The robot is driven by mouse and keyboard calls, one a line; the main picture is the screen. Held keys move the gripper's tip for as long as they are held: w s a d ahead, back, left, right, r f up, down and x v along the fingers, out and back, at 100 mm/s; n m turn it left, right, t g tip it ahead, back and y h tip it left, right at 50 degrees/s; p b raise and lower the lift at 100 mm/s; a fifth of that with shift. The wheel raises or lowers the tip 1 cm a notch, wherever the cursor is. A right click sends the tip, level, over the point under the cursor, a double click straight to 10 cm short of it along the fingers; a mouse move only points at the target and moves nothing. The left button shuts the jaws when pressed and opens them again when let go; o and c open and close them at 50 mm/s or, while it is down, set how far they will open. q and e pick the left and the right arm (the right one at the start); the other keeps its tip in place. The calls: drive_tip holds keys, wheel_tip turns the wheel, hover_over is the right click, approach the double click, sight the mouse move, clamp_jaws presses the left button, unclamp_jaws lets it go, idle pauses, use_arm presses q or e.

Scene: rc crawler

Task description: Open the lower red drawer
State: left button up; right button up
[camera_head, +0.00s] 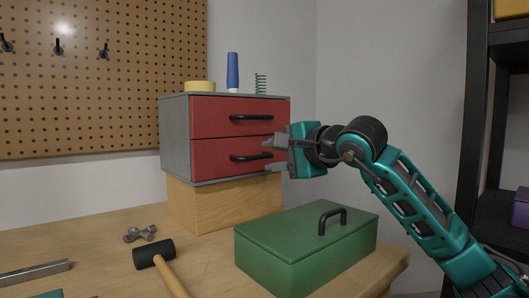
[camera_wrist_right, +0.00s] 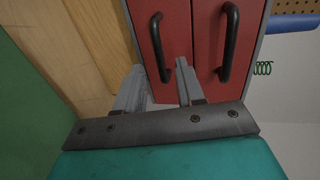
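The lower red drawer (camera_head: 213,159) is shut in a grey cabinet, with a black bar handle (camera_head: 250,157) across its front. My right gripper (camera_head: 271,155) is open at the right end of that handle, its fingers above and below it. In the right wrist view the lower drawer (camera_wrist_right: 178,28) appears turned on its side. There its handle (camera_wrist_right: 159,45) lies between the two fingertips of my right gripper (camera_wrist_right: 159,68), with a gap showing. Whether either finger touches the handle or drawer front I cannot tell. My left gripper is not in view.
The upper red drawer (camera_head: 215,117) is shut above. The cabinet stands on a wooden block (camera_head: 225,205). A green box (camera_head: 275,235) with a black handle stands below my right arm. A hammer (camera_head: 153,253) and metal parts lie on the bench at left.

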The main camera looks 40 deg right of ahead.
sight(259, 157)
drive_tip(key=shift+x, duration=1.8)
clamp_jaws()
